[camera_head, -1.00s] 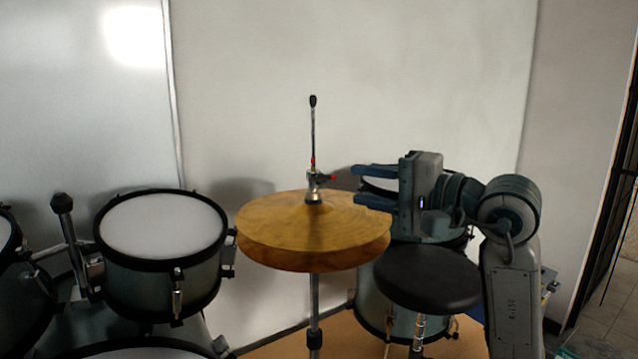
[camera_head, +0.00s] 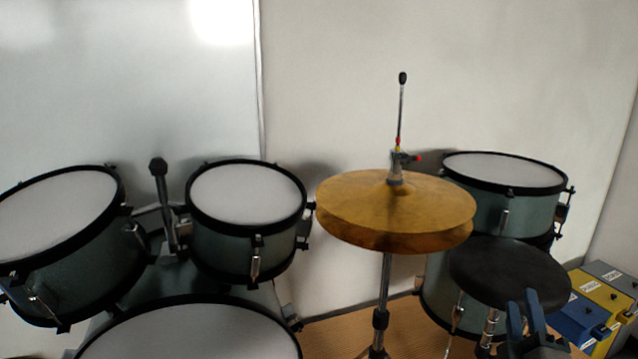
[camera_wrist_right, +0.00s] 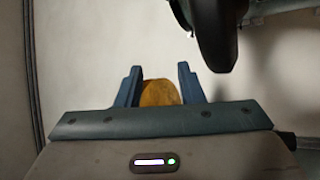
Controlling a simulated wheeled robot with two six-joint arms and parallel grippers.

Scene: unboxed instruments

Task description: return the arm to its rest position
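My right gripper (camera_head: 525,318) is at the lower right of the head view, in front of the black stool seat (camera_head: 510,272). Its two blue fingers point up and are apart. In the right wrist view the gripper (camera_wrist_right: 160,84) is open with its fingers well spread. A rounded orange-brown patch (camera_wrist_right: 160,93) shows between them, and I cannot tell for sure what it is. Nothing appears gripped. My left gripper is not in view.
The hi-hat cymbals (camera_head: 395,212) stand on a thin stand left of the stool. A floor drum (camera_head: 505,172) is behind the stool. Several drums fill the left side. Labelled cases (camera_head: 590,300) lie at the far right. A dark object (camera_wrist_right: 210,30) shows in the wrist view.

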